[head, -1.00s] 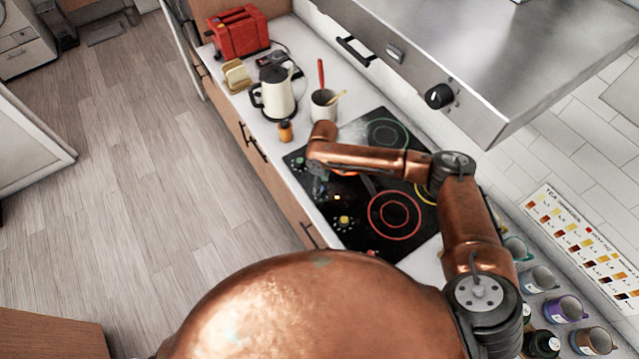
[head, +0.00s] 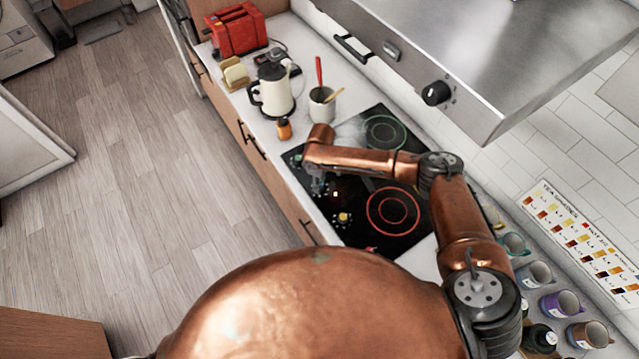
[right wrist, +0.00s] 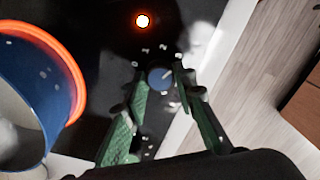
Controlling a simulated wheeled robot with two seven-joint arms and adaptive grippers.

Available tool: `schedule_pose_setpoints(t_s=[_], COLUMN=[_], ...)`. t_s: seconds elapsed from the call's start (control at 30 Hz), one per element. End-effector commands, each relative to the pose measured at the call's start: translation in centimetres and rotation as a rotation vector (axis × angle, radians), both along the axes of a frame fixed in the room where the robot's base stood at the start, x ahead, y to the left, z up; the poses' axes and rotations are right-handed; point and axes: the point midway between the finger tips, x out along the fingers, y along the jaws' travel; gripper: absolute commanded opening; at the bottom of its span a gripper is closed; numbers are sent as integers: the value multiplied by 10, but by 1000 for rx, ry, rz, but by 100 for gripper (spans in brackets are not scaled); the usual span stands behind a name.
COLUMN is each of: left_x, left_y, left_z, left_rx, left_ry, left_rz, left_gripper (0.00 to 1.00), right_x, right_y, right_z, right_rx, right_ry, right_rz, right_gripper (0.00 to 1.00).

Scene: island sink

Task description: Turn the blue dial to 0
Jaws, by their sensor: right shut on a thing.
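The blue dial (right wrist: 159,78) is on the black cooktop near its front edge, with a pale mark on its right side in the right wrist view. My right gripper (right wrist: 160,77) has its green fingers on both sides of the dial, shut on it. In the head view my right gripper (head: 318,187) is small and dark at the cooktop's front left, and the dial cannot be made out there. The number the dial points to is too blurred to read. My left gripper is not in view.
An orange light (right wrist: 142,20) glows near the dial. A yellow dial (head: 343,217) is farther along the cooktop (head: 362,237). An orange-brown shaker (head: 284,129) and white kettle (head: 275,92) stand left.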

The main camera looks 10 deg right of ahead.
Motion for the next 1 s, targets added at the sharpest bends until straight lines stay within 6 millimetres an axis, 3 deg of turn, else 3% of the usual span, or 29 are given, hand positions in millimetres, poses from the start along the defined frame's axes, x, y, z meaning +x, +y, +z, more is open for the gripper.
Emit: schedule_pose_setpoints(t_s=[0.2,0.57,1.0], left_x=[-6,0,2], left_y=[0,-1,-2], left_z=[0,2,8], left_rx=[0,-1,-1], left_ry=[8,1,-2], left_rz=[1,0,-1], left_gripper=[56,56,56], right_x=[0,-1,-1], right_y=[-1,-1,-1], right_z=[1,1,1], right_rx=[-2,-2,-2], right_ry=[3,3,3], right_rz=[-1,71,429], right_gripper=[0,0,0])
